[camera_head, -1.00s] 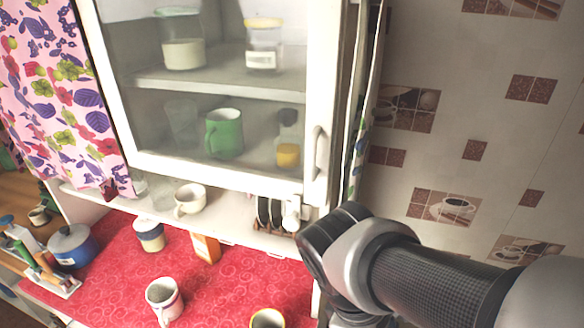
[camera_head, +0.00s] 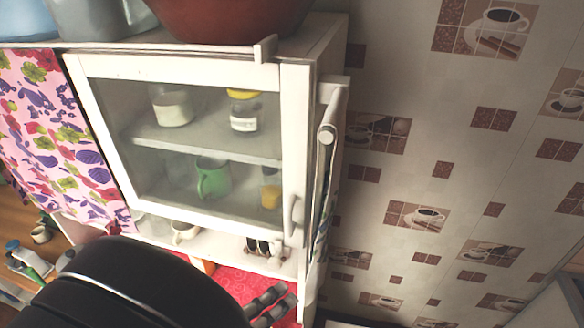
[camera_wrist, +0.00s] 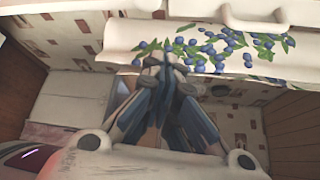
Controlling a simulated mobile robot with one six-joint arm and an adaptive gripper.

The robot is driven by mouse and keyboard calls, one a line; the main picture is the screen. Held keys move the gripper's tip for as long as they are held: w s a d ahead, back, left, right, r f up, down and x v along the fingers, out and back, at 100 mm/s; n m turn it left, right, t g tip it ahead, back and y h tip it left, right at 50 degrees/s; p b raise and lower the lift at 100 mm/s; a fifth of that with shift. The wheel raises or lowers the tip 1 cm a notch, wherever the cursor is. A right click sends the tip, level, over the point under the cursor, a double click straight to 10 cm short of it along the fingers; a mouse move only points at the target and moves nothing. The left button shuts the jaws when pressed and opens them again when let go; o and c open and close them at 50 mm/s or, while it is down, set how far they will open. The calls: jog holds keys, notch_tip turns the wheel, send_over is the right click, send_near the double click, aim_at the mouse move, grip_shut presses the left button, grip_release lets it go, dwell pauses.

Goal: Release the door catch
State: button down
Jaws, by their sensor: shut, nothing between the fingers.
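The cabinet door (camera_head: 285,150), white-framed with a glass pane, is shut. Its curved white handle (camera_head: 291,215) is at the lower right of the frame. A small white upright piece (camera_head: 265,48) stands at the top edge of the door; it may be the catch, but I cannot tell for sure. My gripper (camera_head: 272,303) shows at the bottom of the head view, partly behind my dark arm link, below the handle. In the wrist view my gripper (camera_wrist: 160,68) has its fingers together and empty, in front of a blueberry-patterned cloth (camera_wrist: 215,48).
A white rail (camera_head: 327,135) with cloth sticks out on the cabinet's right side. A red bowl (camera_head: 230,15) stands on top. Jars and a green mug (camera_head: 213,178) are behind the glass. A floral curtain (camera_head: 60,130) hangs left. The tiled wall is at right.

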aim_at(299, 244)
jog(key=a+n+t, duration=0.1)
jog(key=a+r+n+t+y, duration=0.1)
jog(key=n, duration=0.1)
jog(key=a+n+t+p, duration=0.1)
jog(key=a+n, duration=0.1)
jog(key=shift+s+r+y, duration=0.1)
jog(key=shift+r+y, duration=0.2)
jog(key=shift+y, duration=0.1)
jog(key=x, duration=1)
jog(key=shift+r+p, duration=0.1)
jog(key=shift+p, duration=0.3)
